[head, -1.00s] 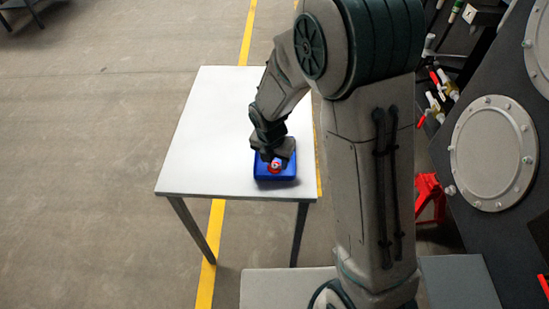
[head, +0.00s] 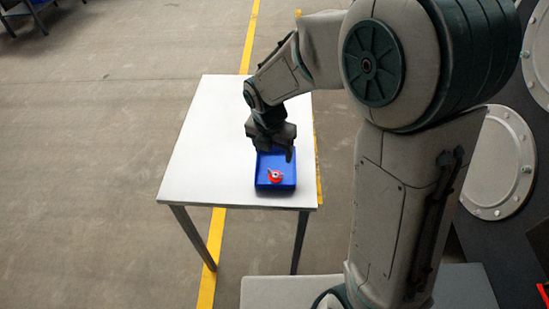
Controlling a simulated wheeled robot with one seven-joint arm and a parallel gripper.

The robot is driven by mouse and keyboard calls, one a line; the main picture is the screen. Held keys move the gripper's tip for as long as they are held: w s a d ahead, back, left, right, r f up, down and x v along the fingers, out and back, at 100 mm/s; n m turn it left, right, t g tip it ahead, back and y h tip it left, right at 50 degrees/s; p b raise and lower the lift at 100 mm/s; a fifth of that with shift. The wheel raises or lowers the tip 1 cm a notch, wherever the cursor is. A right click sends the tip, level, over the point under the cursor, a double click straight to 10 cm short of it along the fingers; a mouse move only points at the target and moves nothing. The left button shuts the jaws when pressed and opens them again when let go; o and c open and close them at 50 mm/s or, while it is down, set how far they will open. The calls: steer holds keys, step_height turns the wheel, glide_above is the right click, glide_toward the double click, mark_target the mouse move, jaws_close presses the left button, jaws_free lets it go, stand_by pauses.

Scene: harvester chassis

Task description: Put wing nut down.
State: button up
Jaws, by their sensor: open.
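The red wing nut (head: 275,177) lies in the blue tray (head: 262,185), a little right of the tray's middle in the head view. The tray stands on the white table (head: 205,150) near its front right corner. My gripper (head: 274,155) is open and empty, over the tray's far part. It is apart from the wing nut and hides some of the tray's far edge.
The white table top is bare to the left of the tray and behind it. Dark machinery with a round bolted plate (head: 499,165) stands at the right. Open floor lies to the left of the table.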

steer(key=s+d+r+m, duration=0.5)
steer(key=s+d+m, duration=0.2)
steer(key=m, duration=0.8)
steer(key=s+d+r+m+t, duration=0.1)
steer(key=s+d+r+m, duration=0.4)
steer(key=m, duration=1.1)
steer(key=shift+s+d+y, duration=0.4)
steer(key=shift+s+d, duration=0.9)
steer(key=shift+s, duration=0.35)
